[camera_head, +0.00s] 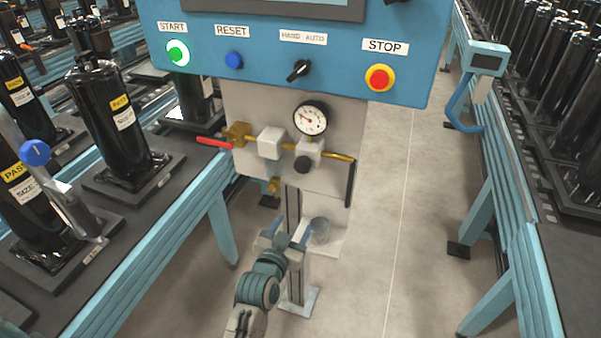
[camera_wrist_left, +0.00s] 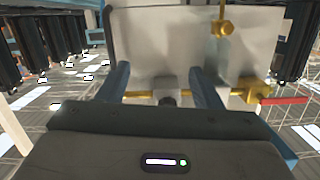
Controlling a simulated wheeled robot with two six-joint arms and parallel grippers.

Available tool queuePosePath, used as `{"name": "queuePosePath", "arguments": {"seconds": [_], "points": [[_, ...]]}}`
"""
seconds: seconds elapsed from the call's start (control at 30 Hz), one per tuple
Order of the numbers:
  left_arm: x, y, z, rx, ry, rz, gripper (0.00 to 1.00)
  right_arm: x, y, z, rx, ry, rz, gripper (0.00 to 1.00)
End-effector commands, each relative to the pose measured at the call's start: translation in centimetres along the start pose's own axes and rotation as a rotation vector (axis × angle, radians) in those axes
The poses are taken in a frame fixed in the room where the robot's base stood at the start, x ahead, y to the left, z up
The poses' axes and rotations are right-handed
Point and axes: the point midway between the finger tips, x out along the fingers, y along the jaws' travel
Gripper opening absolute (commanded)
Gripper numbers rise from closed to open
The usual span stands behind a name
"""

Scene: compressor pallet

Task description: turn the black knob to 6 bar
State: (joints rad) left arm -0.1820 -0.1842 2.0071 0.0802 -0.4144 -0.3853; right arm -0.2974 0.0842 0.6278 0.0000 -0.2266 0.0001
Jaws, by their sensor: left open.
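The black knob (camera_head: 303,165) sits below a white regulator block (camera_head: 309,147) on the grey panel (camera_head: 250,105). A round white gauge (camera_head: 310,119) is above it; its reading is too small to tell. My left gripper (camera_head: 291,233) is open and empty, below and apart from the knob in the head view. In the left wrist view, the knob (camera_wrist_left: 167,101) shows in the gap between the two blue-grey fingers (camera_wrist_left: 160,82), partly hidden by my gripper body. My right gripper is not in view.
A red lever (camera_head: 213,142) and brass fittings (camera_head: 237,133) are left of the knob. A dark hose (camera_head: 350,183) hangs at the right. The blue control box (camera_head: 290,60) overhangs above. Conveyors with black cylinders (camera_head: 108,110) flank both sides; the floor (camera_head: 400,200) is clear.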

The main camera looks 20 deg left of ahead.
Motion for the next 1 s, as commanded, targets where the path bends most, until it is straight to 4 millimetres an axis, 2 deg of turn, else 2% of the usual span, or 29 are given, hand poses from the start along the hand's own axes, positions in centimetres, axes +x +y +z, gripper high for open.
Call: {"name": "queuePosePath", "arguments": {"seconds": [0.03, 0.1, 0.2, 0.37, 0.8, 1.0], "points": [[-0.8, -0.7, -4.0, 0.001, 0.05, -0.014, 0.59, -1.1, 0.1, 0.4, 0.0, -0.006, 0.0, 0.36], [-1.6, -1.3, -7.1, 0.006, 0.099, -0.03, 0.59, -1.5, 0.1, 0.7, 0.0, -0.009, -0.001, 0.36], [-2.2, -1.8, -9.5, 0.01, 0.137, -0.042, 0.59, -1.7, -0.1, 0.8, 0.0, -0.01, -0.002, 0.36], [-1.4, -2.0, -10.3, 0.014, 0.152, -0.046, 0.59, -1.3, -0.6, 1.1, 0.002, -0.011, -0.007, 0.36], [5.9, -2.3, -11.2, 0.013, 0.151, -0.046, 0.59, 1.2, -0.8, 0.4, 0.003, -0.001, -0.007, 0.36], [7.8, -2.4, -11.5, 0.011, 0.15, -0.046, 0.59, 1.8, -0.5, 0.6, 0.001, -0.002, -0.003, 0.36]]}}
